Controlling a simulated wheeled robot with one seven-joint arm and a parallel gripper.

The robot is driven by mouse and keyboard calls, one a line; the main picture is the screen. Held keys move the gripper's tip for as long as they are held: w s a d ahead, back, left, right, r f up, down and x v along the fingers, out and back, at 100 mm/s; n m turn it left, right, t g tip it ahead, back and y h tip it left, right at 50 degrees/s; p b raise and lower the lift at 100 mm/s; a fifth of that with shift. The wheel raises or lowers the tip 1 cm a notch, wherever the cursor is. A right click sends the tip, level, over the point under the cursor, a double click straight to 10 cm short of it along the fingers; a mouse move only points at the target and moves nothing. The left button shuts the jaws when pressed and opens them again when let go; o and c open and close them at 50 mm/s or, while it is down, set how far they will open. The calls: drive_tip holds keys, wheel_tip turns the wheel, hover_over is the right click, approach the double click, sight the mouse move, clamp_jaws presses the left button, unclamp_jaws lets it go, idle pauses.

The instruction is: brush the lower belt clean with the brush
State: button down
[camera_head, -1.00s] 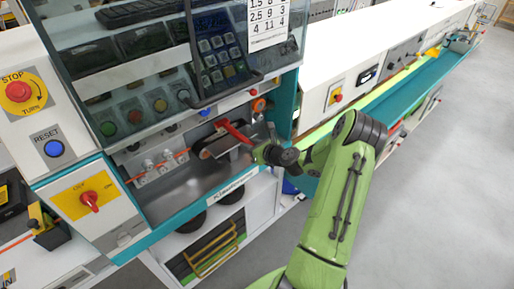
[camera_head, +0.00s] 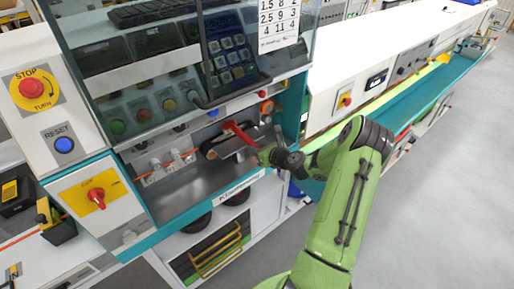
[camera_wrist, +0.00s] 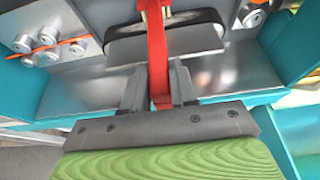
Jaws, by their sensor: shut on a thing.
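The red brush (camera_head: 236,131) reaches from my gripper over the lower belt, inside the open bay of the machine. In the wrist view its red handle (camera_wrist: 158,60) stands upright between my fingers. My gripper (camera_wrist: 158,88) is shut on this handle. The lower belt (camera_head: 222,149) is a short grey band with dark rounded ends; in the wrist view the belt (camera_wrist: 122,48) lies just ahead of my fingers, crossed by the handle. The bristles are hidden, so I cannot tell whether they touch the belt.
A bare metal tray (camera_head: 190,185) lies below, with a teal front edge. A clear cover (camera_head: 200,60) with a dark handle hangs above. Teal walls flank the bay. Grey floor (camera_head: 450,200) is free at the right.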

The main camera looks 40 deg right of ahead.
drive_tip(key=shift+f+b, duration=0.45)
drive_tip(key=shift+f, duration=0.35)
drive_tip(key=shift+a, duration=3.2)
drive_tip(key=shift+d+p, duration=0.9)
drive_tip(key=shift+d, duration=5.35)
drive_tip(key=a+p, duration=0.2)
drive_tip(key=a, duration=1)
drive_tip(key=shift+s+f, duration=0.15)
